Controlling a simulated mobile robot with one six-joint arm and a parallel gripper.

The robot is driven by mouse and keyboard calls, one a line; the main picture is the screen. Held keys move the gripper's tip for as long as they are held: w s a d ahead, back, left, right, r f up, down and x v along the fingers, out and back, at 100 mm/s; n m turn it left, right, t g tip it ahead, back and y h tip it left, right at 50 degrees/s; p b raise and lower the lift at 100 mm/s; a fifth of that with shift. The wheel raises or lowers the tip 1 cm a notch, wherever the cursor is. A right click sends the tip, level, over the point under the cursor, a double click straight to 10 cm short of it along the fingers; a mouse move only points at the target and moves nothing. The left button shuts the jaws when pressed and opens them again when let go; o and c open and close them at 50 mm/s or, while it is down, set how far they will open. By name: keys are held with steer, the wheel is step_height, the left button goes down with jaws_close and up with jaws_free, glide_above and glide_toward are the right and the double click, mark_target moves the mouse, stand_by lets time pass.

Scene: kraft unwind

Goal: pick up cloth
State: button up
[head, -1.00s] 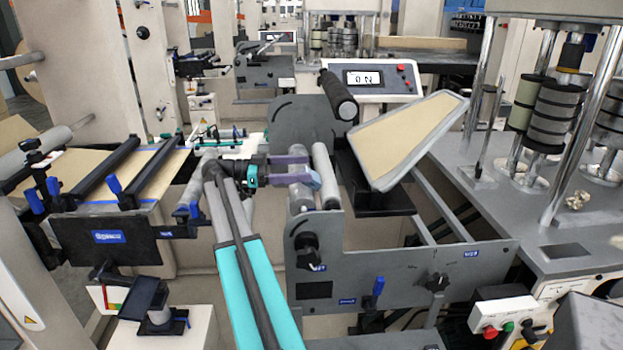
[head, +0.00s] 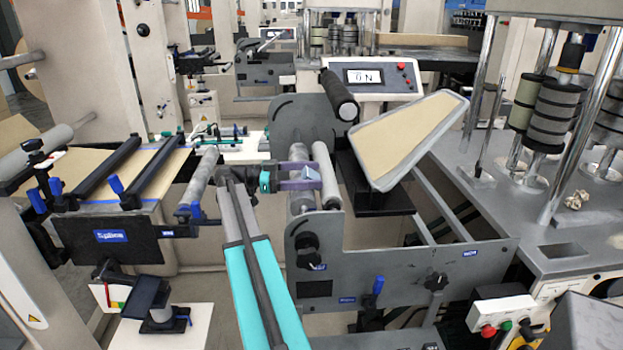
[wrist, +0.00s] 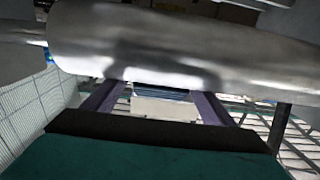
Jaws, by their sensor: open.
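A small crumpled pale piece (head: 577,200), which may be the cloth, lies on the grey machine top at the right; its material is too small to tell. My gripper (head: 312,175) is far to its left, at the metal rollers in the middle of the head view. Its purple fingers are open and reach toward the rollers. In the wrist view my gripper (wrist: 160,102) has its fingers apart, with their far ends hidden under a shiny roller (wrist: 180,45). A pale block with a bluish top (wrist: 163,102) shows between them; I cannot tell whether it is near or held.
A tilted tan panel with a grey frame (head: 415,138) stands right of the rollers. A black roller (head: 339,95) rises behind them. A control box (head: 372,78) is behind.

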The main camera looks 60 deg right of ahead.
mark_target(325, 179)
steer(key=shift+p+x, duration=0.55)
steer(key=shift+x, duration=1.8)
steer(key=shift+a, duration=0.1)
steer(key=c, duration=1.2)
step_height(325, 179, up, 10)
steer(key=b, duration=0.2)
steer(key=shift+w, duration=0.1)
